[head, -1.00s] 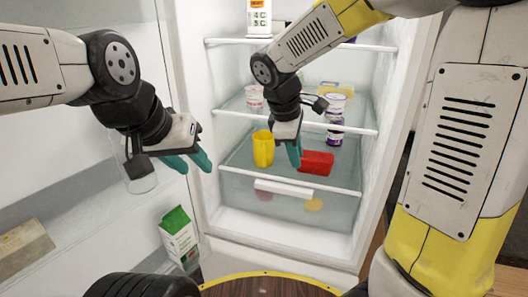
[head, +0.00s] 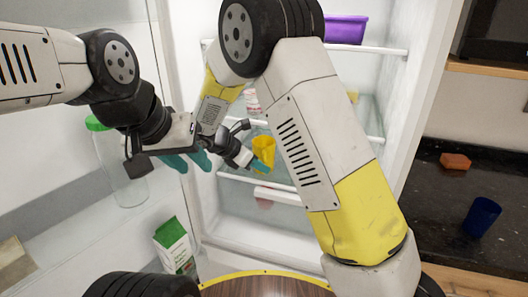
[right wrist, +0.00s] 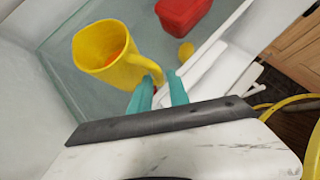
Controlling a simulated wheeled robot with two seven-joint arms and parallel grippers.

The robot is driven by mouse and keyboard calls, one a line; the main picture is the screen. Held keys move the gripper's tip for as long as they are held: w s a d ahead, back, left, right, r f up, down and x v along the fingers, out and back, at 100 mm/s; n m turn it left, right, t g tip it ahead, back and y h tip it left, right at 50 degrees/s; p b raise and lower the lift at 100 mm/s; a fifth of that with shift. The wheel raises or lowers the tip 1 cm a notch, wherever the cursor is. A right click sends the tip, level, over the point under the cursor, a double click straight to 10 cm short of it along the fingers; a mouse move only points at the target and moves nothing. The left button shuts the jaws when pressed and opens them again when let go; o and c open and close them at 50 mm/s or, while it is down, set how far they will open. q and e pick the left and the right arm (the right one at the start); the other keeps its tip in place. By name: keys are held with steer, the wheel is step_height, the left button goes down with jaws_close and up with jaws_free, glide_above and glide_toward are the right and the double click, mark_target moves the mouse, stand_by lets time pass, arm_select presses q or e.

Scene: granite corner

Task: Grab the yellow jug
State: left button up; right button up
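The yellow jug (head: 261,146) stands on a glass shelf inside the open fridge. In the right wrist view the jug (right wrist: 98,45) is at upper left, with its handle pointing toward my right gripper (right wrist: 159,88). That gripper's two teal fingers are apart, with the handle's end at the gap between their tips. I cannot tell whether they touch it. My left gripper (head: 188,161) is open and empty at the left, in front of the fridge door.
A red container (right wrist: 181,14) and a small yellow round thing (right wrist: 186,53) lie beyond the right gripper. A green-and-white carton (head: 173,245) and a green-lidded jar (head: 122,165) are in the door. A blue cup (head: 482,216) stands on the dark counter at right.

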steer(key=shift+x, duration=1.25)
jaws_close()
stand_by(0.4)
